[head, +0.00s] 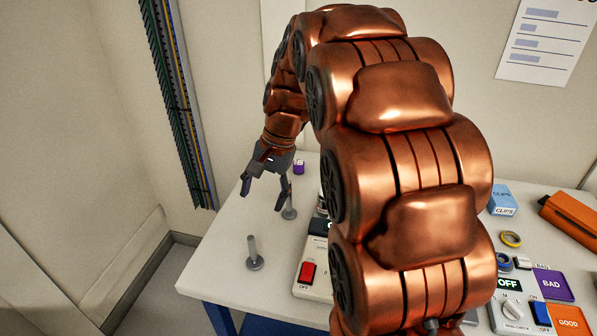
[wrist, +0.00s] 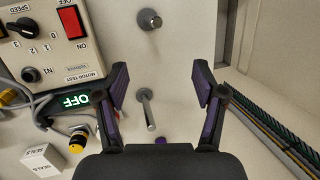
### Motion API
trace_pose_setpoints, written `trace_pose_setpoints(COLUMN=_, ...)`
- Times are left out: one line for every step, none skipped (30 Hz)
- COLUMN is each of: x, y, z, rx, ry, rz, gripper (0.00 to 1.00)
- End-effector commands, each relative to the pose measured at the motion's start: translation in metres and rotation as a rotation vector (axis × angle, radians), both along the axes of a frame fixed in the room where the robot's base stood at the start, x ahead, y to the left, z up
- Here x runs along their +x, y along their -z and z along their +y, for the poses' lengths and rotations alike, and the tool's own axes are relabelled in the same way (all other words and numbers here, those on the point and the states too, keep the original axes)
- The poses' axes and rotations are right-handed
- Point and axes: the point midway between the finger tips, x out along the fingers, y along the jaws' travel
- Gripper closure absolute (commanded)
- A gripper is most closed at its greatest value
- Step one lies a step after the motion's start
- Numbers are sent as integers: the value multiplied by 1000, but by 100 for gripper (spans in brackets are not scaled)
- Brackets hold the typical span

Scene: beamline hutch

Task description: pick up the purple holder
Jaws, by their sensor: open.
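A small purple object with a pale top, which looks like the purple holder (head: 299,169), stands at the far side of the white table. In the wrist view only a purple sliver of it (wrist: 160,140) shows above my gripper's dark body, which hides the rest. My gripper (head: 263,193) is open and empty above the table, pointing down, to the left of the purple holder in the head view. In the wrist view my gripper's fingers (wrist: 160,76) are spread wide, with bare table between their tips.
Two grey posts on round bases stand on the table: a near one (head: 253,252) and a far one (head: 289,210), close to the holder. A motor test box (wrist: 55,35) with a red switch lies beside them. Cables and a yellow-capped item (wrist: 78,141) lie nearby.

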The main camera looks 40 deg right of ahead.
Motion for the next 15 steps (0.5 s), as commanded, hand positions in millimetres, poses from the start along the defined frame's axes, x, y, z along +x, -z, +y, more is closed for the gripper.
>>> trace_pose_setpoints(x=16, y=6, z=-15, rx=16, ry=56, rz=-5, gripper=30)
trace_pose_setpoints(x=25, y=8, z=-23, rx=27, ry=89, rz=-9, gripper=30)
trace_pose_setpoints(x=35, y=11, z=-33, rx=44, ry=133, rz=-10, gripper=30)
trace_pose_setpoints(x=43, y=12, z=-41, rx=54, ry=166, rz=-14, gripper=30)
trace_pose_setpoints(x=52, y=13, z=-50, rx=65, ry=196, rz=-20, gripper=30)
trace_pose_setpoints(x=62, y=17, z=-61, rx=81, ry=239, rz=-22, gripper=30)
trace_pose_setpoints(x=69, y=19, z=-70, rx=94, ry=270, rz=-25, gripper=30)
trace_pose_setpoints(x=76, y=21, z=-79, rx=105, ry=301, rz=-30, gripper=30)
trace_pose_setpoints(x=85, y=23, z=-92, rx=119, ry=342, rz=-37, gripper=30)
trace_pose_setpoints(x=92, y=26, z=-100, rx=133, ry=369, rz=-39, gripper=30)
trace_pose_setpoints(x=97, y=28, z=-109, rx=143, ry=397, rz=-41, gripper=30)
trace_pose_setpoints(x=105, y=30, z=-121, rx=157, ry=432, rz=-50, gripper=30)
trace_pose_setpoints(x=110, y=33, z=-130, rx=168, ry=458, rz=-54, gripper=30)
trace_pose_setpoints(x=115, y=36, z=-139, rx=180, ry=483, rz=-56, gripper=30)
trace_pose_setpoints(x=121, y=39, z=-151, rx=195, ry=518, rz=-61, gripper=30)
